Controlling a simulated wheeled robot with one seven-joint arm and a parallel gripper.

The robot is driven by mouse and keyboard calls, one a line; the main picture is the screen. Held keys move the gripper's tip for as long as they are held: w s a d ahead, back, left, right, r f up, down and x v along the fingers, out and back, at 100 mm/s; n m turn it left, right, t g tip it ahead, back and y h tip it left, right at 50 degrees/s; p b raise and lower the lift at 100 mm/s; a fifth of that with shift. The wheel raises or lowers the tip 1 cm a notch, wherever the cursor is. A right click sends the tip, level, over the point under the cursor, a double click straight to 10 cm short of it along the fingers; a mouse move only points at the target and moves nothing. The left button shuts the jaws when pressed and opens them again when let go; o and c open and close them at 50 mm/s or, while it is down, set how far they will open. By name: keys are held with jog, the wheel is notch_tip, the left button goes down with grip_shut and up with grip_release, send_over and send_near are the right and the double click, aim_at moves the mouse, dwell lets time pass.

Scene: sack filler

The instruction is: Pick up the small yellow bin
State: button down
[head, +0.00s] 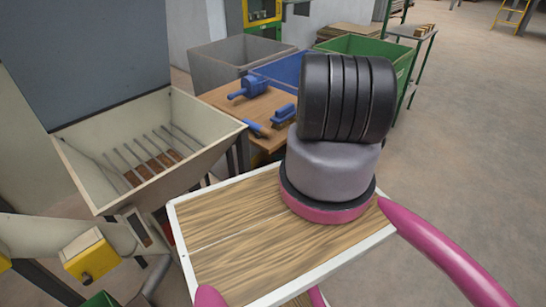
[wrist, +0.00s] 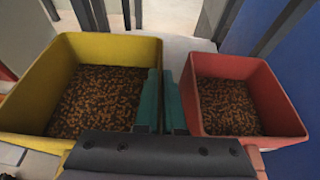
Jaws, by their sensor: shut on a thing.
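In the wrist view, a small yellow bin (wrist: 28,88) holds brown pellets and fills the left side. My gripper (wrist: 163,100) has two teal fingers at the bin's right wall, one on the inner side and one on the outer side, shut on that wall. The fingers hide part of the wall, and my dark gripper body covers the bin's near right corner. I cannot tell whether the bin is clear of its support. My gripper and this bin do not show in the head view.
A red bin (wrist: 285,112) of similar pellets stands close right of the fingers. In the head view, a cream hopper (head: 195,158) is at left. A wooden table (head: 222,101) carries a blue scoop (head: 249,87) and brushes. Grey (head: 235,62) and green bins stand behind; right floor is open.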

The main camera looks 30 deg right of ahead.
jog(key=s+d, duration=0.2)
jog(key=s, duration=0.4)
jog(key=s+d, duration=0.3)
jog(key=s, duration=0.4)
jog(key=shift+s+d, duration=0.2)
jog(key=shift+d, duration=0.15)
